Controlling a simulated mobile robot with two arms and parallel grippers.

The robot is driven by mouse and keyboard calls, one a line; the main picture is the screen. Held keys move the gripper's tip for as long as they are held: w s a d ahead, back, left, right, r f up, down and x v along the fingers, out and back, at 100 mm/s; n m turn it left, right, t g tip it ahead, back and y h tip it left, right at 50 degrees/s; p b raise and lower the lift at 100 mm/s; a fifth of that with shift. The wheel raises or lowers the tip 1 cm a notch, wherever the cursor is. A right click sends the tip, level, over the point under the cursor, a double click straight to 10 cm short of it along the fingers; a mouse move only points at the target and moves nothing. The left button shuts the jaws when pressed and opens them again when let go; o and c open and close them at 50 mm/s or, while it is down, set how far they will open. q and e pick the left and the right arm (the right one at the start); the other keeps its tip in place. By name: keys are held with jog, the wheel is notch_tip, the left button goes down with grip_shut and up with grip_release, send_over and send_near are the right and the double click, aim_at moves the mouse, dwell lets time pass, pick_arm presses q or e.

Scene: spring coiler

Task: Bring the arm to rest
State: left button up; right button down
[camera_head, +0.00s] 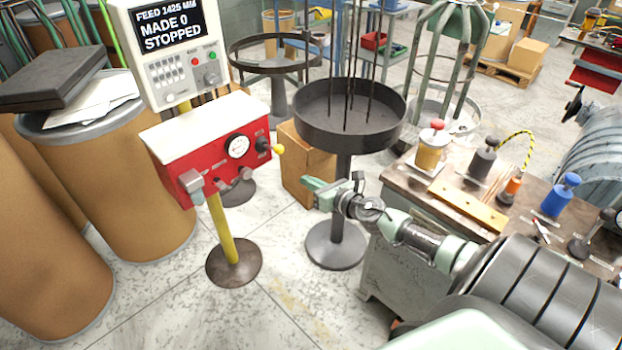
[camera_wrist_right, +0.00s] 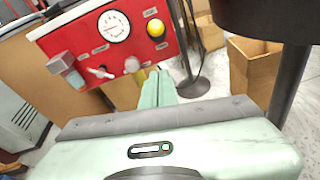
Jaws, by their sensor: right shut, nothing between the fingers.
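My right arm reaches in from the lower right in the head view. Its pale green gripper (camera_head: 313,190) is shut and empty, pointing left in the air in front of the dark round tray stand. In the right wrist view the shut fingers (camera_wrist_right: 159,88) point toward the red control box (camera_wrist_right: 112,40), with a gap that I cannot judge exactly. The red control box (camera_head: 221,150) stands on a yellow post left of the gripper, with a gauge, a yellow knob and levers. My left gripper is not in view.
The dark round tray (camera_head: 350,135) stands close behind the gripper. A workbench (camera_head: 400,187) with bottles and tools is beside my forearm. A grey display panel (camera_head: 170,60) reads "MADE 0 STOPPED". Brown drums (camera_head: 125,190) stand at left. Floor (camera_head: 270,315) at lower centre is clear.

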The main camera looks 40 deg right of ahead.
jog(key=shift+s, duration=0.3)
dwell(0.4)
jog(key=s+a+f+m+g+h, duration=0.1)
jog(key=s+f+m+g, duration=0.1)
jog(key=s+f+m, duration=0.7)
jog(key=s+a+f+m+g+h, duration=0.1)
jog(key=s+f+m+g, duration=0.25)
jog(key=f, duration=0.85)
jog(key=s+a+f+m+g+h, duration=0.1)
jog(key=s+f+m+g, duration=0.1)
jog(key=s+f+m, duration=0.7)
jog(key=s+a+f+m+g, duration=0.2)
jog(key=s+a+f, duration=0.3)
jog(key=s, duration=0.4)
jog(key=s+a+f+m+g+y, duration=0.1)
jog(key=s+a+f+m+g, duration=0.1)
jog(key=s+a+f+m, duration=0.3)
jog(key=s+a+f+m+g+y, duration=0.1)
jog(key=s+a+f, duration=0.5)
jog(key=s, duration=0.7)
jog(key=shift+s+a+f+m+g, duration=0.25)
jog(key=shift+a+m+g, duration=0.65)
jog(key=shift+m, duration=0.35)
